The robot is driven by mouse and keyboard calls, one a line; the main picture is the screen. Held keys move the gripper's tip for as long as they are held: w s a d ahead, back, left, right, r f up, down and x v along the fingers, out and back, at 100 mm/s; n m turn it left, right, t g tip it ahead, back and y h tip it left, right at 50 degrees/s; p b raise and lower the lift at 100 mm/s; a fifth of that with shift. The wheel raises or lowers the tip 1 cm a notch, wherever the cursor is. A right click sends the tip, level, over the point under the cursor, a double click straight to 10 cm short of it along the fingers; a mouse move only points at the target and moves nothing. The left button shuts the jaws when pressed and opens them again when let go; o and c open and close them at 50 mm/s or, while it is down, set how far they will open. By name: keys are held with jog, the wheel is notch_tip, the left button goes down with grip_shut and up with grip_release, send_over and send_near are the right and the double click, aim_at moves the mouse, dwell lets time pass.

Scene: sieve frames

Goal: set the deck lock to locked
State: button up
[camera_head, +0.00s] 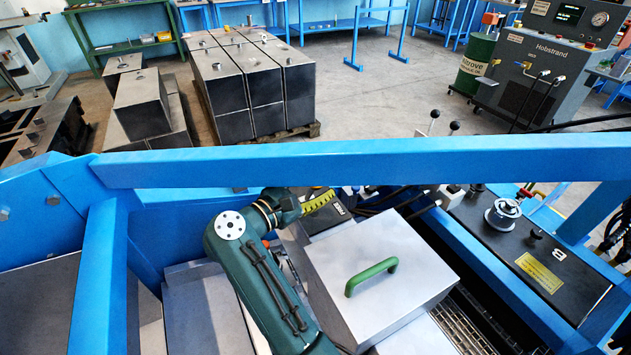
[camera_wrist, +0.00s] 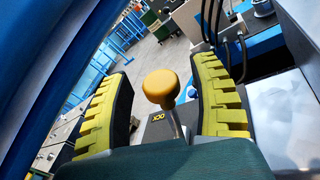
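The deck lock shows in the wrist view as a lever with a rounded yellow-orange knob (camera_wrist: 162,86) on a metal stem. The stem rises from a dark plate with a yellow label (camera_wrist: 157,117), partly hidden, reading something like "DCK". My gripper (camera_wrist: 160,72) is open, with one yellow ribbed finger pad on each side of the knob and clear gaps on both sides. In the head view my gripper (camera_head: 319,202) is partly behind my green arm, with one yellow pad showing beside a dark labelled plate (camera_head: 340,210). The knob cannot be made out there. The lock's setting cannot be told.
A blue beam (camera_head: 380,160) crosses in front of the head camera. A grey cover with a green handle (camera_head: 372,277) lies right of my arm. Black-knobbed levers (camera_head: 434,118) and a dark panel with a round valve (camera_head: 503,212) stand farther right. Hoses (camera_wrist: 222,35) show beyond the knob.

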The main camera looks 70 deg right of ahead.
jog(key=v, duration=1.2)
jog(key=shift+r, duration=0.1)
